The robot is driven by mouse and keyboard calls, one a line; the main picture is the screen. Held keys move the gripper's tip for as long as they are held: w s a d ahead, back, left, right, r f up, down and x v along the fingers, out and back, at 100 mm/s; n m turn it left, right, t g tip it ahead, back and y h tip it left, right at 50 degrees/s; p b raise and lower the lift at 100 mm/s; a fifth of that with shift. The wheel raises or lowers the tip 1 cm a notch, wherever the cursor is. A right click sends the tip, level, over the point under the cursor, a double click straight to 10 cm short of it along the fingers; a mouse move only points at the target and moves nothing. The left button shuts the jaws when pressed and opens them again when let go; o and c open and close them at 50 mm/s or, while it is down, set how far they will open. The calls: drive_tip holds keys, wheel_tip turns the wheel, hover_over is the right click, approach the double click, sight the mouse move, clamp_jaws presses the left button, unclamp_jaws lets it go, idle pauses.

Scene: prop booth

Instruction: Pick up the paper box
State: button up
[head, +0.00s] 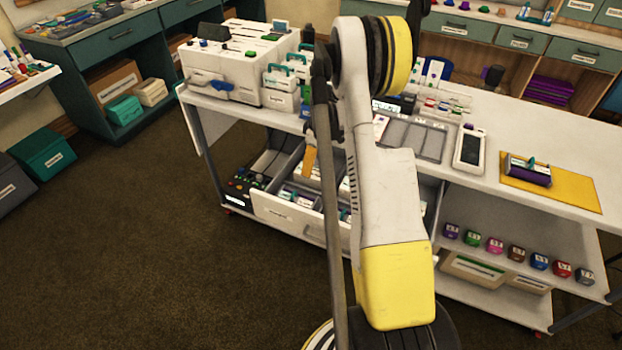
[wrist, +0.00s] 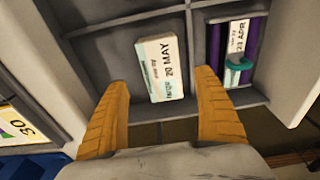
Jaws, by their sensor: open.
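A small pale box (wrist: 160,68) printed "20 MAY", which looks like the paper box, lies in a compartment of a grey divided drawer (wrist: 100,58) in the wrist view. My gripper (wrist: 162,84) is open, with one orange finger on each side of the box's near end. A gap shows between the box and each finger, and nothing is held. In the head view, one orange finger of my gripper (head: 311,160) shows over the open drawer (head: 280,214) in the white cart. My arm hides part of that drawer, and I cannot pick out the box there.
A purple item (wrist: 215,48) with a pale label and teal clip lies in the compartment to the right. Grey divider walls stand around the box. The white cart top (head: 490,110) holds machines, trays and a yellow mat (head: 575,193).

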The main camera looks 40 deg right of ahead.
drive_tip(key=f, duration=0.1)
drive_tip(key=f+b, duration=0.1)
drive_tip(key=f, duration=0.1)
drive_tip(key=f+b, duration=0.1)
drive_tip(key=shift+w+a+f, duration=0.3)
drive_tip(key=shift+f, duration=0.1)
drive_tip(key=c, duration=0.8)
drive_tip(key=shift+r, duration=0.1)
wheel_tip(320, 180, up, 10)
drive_tip(key=p, duration=0.3)
drive_tip(key=shift+p, duration=0.35)
